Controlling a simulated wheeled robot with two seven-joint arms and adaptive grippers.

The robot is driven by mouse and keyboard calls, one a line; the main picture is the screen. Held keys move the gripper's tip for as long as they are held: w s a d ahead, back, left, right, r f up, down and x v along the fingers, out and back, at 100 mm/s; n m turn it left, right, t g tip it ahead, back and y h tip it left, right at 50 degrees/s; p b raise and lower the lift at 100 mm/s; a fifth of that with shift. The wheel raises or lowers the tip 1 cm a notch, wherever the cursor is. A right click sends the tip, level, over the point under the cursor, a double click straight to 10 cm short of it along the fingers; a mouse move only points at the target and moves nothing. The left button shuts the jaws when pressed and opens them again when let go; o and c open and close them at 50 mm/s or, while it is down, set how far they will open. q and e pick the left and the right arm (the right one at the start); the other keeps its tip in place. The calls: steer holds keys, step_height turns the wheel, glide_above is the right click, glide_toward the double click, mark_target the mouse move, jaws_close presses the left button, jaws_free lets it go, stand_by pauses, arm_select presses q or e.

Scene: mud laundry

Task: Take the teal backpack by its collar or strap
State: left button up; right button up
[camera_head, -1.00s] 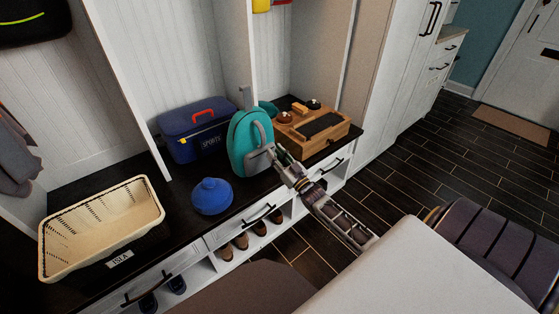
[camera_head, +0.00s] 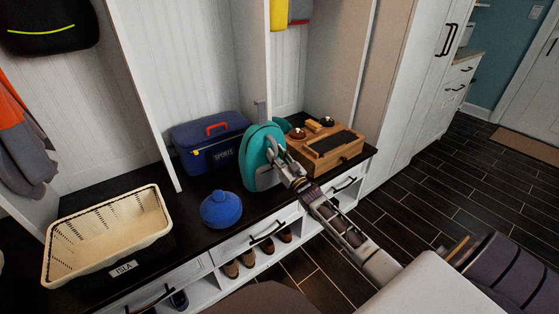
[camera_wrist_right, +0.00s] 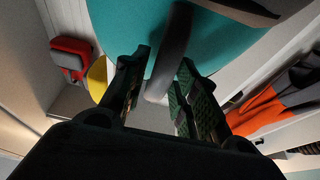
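The teal backpack (camera_head: 256,150) stands upright on the dark bench top, with a grey strap on its right side. It fills the top of the right wrist view (camera_wrist_right: 120,25), where the curved grey strap (camera_wrist_right: 174,50) hangs down. My right gripper (camera_head: 280,160) is at the backpack's right side. In the wrist view its two fingers (camera_wrist_right: 160,82) are apart, one on each side of the strap, with gaps visible between strap and fingers. My left gripper is not in view.
A wooden organiser box (camera_head: 325,160) stands close right of the backpack. A cream basket (camera_head: 108,240) is at the far left. A cubby divider (camera_head: 255,65) rises behind.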

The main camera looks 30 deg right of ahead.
steer(key=shift+w+r, duration=0.1)
steer(key=shift+w, duration=0.25)
jaws_close()
steer(key=shift+r, duration=0.1)
stand_by(0.3)
steer(key=shift+r, duration=0.1)
